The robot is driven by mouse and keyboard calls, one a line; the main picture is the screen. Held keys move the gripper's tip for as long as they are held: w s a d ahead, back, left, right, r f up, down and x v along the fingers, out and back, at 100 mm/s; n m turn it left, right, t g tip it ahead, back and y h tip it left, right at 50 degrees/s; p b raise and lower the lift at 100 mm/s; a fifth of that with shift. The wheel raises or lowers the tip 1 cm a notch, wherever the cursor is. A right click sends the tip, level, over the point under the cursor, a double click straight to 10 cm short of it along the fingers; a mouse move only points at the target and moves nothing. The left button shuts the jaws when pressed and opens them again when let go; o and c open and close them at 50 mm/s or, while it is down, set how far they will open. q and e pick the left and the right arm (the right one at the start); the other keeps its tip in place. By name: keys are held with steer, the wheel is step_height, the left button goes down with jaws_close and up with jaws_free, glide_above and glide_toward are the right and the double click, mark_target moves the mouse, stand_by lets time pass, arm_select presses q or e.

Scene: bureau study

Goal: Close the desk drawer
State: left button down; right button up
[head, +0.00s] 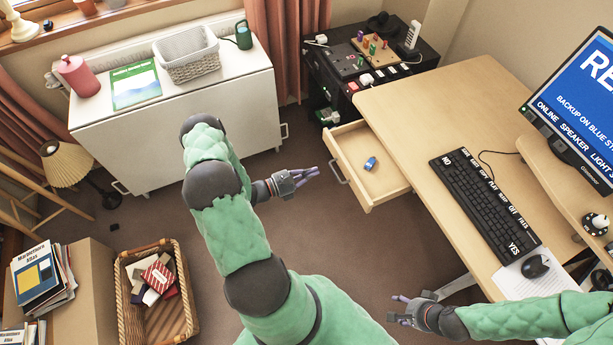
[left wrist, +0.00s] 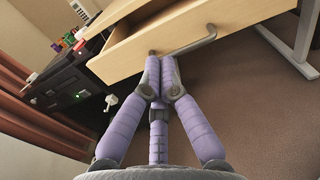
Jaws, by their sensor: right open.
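The light wood desk drawer (head: 372,184) is pulled out from the left end of the desk (head: 425,100). Its grey bar handle (head: 337,172) is on the drawer front, and a small blue object (head: 370,163) lies inside. In the left wrist view, the drawer front (left wrist: 160,40) and handle (left wrist: 190,45) are just ahead of my fingertips. My left gripper (head: 316,172) is left of the handle, with its purple fingers (left wrist: 159,62) drawn together and nothing between them. I cannot tell whether it touches the drawer. My right gripper (head: 398,308) is open and empty below the desk's front edge.
A black cabinet (head: 335,95) stands behind the drawer. A white cabinet (head: 180,110) is at the back left. A wicker basket (head: 190,320) sits on the floor at lower left. A keyboard (head: 485,205) and mouse (head: 534,267) are on the desk. The floor left of the drawer is clear.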

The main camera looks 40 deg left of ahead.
mark_target(343, 161)
arm_select(q)
steer(key=b+x, duration=0.2)
steer(key=x, duration=0.7)
steer(key=shift+w+d, duration=0.1)
arm_select(e)
step_height(343, 161, down, 3)
steer(key=shift+r, duration=0.15)
